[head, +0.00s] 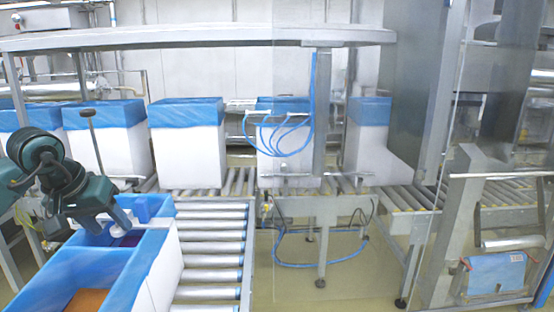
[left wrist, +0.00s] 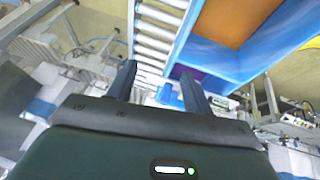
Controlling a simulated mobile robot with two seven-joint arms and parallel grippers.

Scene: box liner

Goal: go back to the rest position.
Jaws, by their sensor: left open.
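My left gripper (head: 118,224) is at the lower left of the head view, at the end of my dark green arm. It is over or beside the far part of a blue-lined white box (head: 165,265); the exact gap cannot be told. In the left wrist view, the two dark fingers of my left gripper (left wrist: 160,82) are apart with nothing between them. The blue liner (left wrist: 215,60) and the orange-brown content (left wrist: 235,15) of the box show beyond them. My right gripper is in neither view.
A roller conveyor (head: 212,245) runs beside the near box. Several white boxes with blue liners (head: 190,140) stand on the conveyor behind, under a metal shelf (head: 200,37). A steel machine frame (head: 485,230) stands at the right.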

